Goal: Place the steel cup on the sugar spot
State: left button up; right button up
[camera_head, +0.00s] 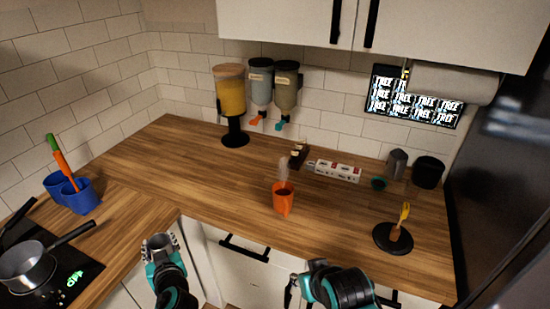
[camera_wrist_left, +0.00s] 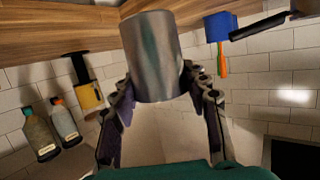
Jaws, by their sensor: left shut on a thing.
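The steel cup (camera_head: 157,242) is a plain grey metal cylinder, held in front of the counter's near edge in the head view. My left gripper (camera_head: 160,253) is shut on it. In the left wrist view the cup (camera_wrist_left: 153,50) sits between the two fingers of my left gripper (camera_wrist_left: 160,85), which touch its sides. My right gripper (camera_head: 292,286) is low in the head view, by the drawer fronts; whether its fingers are open is unclear. I cannot make out a marked sugar spot. Dispensers stand at the back wall: yellow (camera_head: 230,92), blue-grey (camera_head: 261,84) and olive (camera_head: 287,86).
An orange cup (camera_head: 283,200) stands mid-counter, with a small box row (camera_head: 334,170) behind. A black round stand (camera_head: 393,239) is at right. Blue cups (camera_head: 80,197) and a pan (camera_head: 28,264) on the stove are at left. The counter before the dispensers (camera_head: 190,165) is clear.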

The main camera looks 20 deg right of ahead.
aim_at(264, 152)
jog(key=i+z, duration=0.15)
jog(key=z, duration=0.25)
jog(key=i+j+z, duration=0.1)
jog(key=z, duration=0.35)
jog(key=i+j+z, duration=0.1)
jog(key=j+z, duration=0.15)
jog(key=z, duration=0.15)
jog(key=i+j, duration=0.15)
jog(key=j, duration=0.2)
jog(key=i+j, duration=0.2)
jog(key=j, duration=0.15)
jog(key=i+j, duration=0.15)
jog(key=j, duration=0.2)
